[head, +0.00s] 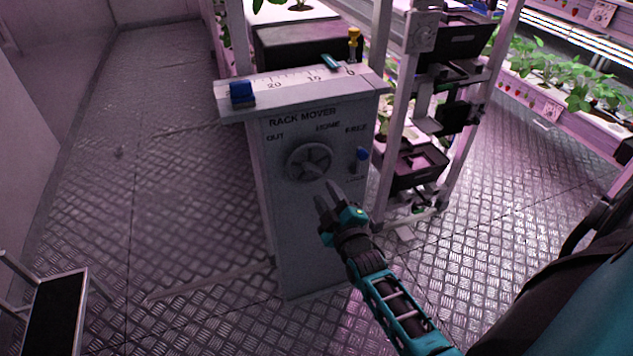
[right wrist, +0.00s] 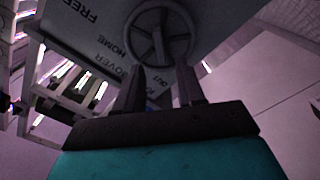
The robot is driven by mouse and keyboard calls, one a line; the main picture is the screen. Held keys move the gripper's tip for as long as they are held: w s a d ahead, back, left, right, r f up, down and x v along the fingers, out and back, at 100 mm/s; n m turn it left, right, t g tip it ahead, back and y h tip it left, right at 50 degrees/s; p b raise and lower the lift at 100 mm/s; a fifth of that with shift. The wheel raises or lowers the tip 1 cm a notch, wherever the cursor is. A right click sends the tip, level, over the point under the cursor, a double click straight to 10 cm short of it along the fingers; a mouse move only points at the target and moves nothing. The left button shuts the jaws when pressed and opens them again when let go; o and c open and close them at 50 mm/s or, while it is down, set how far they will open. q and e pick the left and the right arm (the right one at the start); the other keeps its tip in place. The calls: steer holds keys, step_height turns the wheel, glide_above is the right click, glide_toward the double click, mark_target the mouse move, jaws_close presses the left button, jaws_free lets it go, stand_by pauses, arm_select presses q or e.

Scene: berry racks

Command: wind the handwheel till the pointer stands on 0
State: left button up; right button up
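The grey handwheel (head: 309,162) is on the front of the "RACK MOVER" cabinet (head: 310,225). It also shows upside down at the top of the right wrist view (right wrist: 160,33). A teal pointer (head: 330,62) stands at the back edge of the white scale (head: 290,82), between the 10 and the 0. My right gripper (head: 325,190) is just below and right of the wheel. In the right wrist view its fingers (right wrist: 163,85) are spread with nothing between them, apparently short of the wheel. My left gripper is not in view.
A blue knob (head: 362,153) sits under "FREE", right of the wheel. A blue block (head: 241,92) stands at the scale's left end. A yellow-topped peg (head: 354,40) is behind the cabinet. Racks with black trays (head: 415,168) stand to the right.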

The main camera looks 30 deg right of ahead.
mark_target(315, 174)
steer(key=b+x, duration=0.1)
steer(key=x, duration=0.1)
steer(key=b+x, duration=0.1)
steer(key=x, duration=0.1)
steer(key=shift+f, duration=0.25)
steer(key=shift+b+x, duration=0.6)
steer(key=shift+x, duration=0.55)
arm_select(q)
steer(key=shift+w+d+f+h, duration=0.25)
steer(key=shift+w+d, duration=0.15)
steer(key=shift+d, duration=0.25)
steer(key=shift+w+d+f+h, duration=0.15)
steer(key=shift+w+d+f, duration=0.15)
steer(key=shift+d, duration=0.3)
arm_select(e)
steer(key=shift+w+d+r, duration=0.15)
steer(key=shift+w+r, duration=0.1)
steer(key=shift+w, duration=0.3)
steer(key=shift+c, duration=0.3)
steer(key=c, duration=0.6)
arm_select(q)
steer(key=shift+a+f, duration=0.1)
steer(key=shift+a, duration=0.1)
arm_select(e)
jaws_close()
